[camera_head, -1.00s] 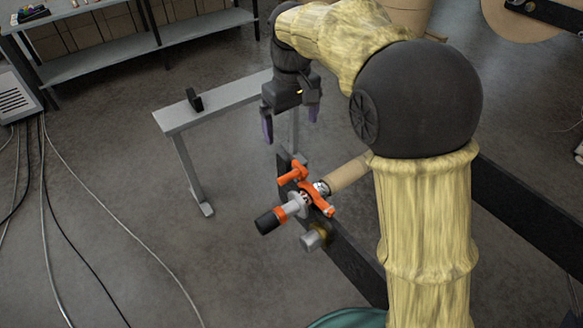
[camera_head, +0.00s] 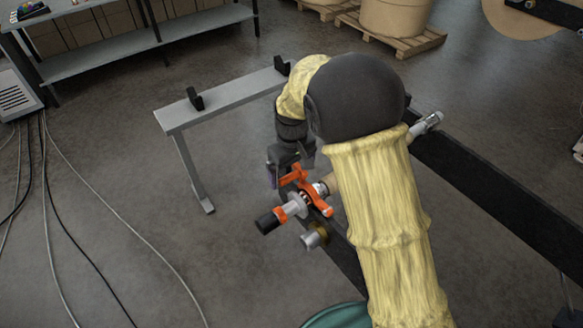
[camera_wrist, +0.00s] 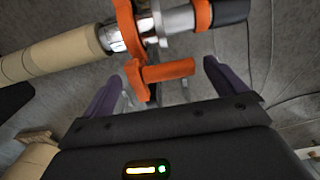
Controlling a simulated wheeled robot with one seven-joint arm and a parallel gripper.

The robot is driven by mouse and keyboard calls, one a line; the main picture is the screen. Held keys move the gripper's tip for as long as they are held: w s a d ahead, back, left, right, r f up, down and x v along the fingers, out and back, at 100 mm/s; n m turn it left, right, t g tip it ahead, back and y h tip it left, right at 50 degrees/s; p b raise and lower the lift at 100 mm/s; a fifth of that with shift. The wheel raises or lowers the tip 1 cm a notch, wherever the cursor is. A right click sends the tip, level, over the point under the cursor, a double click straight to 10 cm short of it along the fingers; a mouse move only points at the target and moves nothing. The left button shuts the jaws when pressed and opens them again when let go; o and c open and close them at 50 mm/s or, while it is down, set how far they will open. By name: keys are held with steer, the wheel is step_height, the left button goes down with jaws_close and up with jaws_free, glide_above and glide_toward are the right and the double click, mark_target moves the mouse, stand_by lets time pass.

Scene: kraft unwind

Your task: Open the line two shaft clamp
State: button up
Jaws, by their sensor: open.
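The orange shaft clamp (camera_head: 314,190) sits around the metal shaft, with its stubby handle (camera_head: 292,175) sticking out to the upper left. In the wrist view the orange handle (camera_wrist: 168,72) lies crosswise between my two purple fingers, below the clamp's curved arm (camera_wrist: 126,28). My gripper (camera_wrist: 163,76) is open, with a finger on each side of the handle; I cannot tell whether either touches it. In the head view my gripper (camera_head: 275,173) is just behind the handle and partly hidden by it. The shaft (camera_wrist: 112,38) carries a brown cardboard core (camera_wrist: 50,57).
The shaft ends in a black grip (camera_head: 267,222) with an orange ring. A dark frame beam (camera_head: 490,188) runs beneath. A grey stand (camera_head: 230,98) with black cradles is behind my gripper. Cables (camera_head: 130,235) lie on the floor at left. A green rounded thing (camera_head: 338,315) shows at the bottom.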

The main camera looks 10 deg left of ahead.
steer(key=c, duration=1.4)
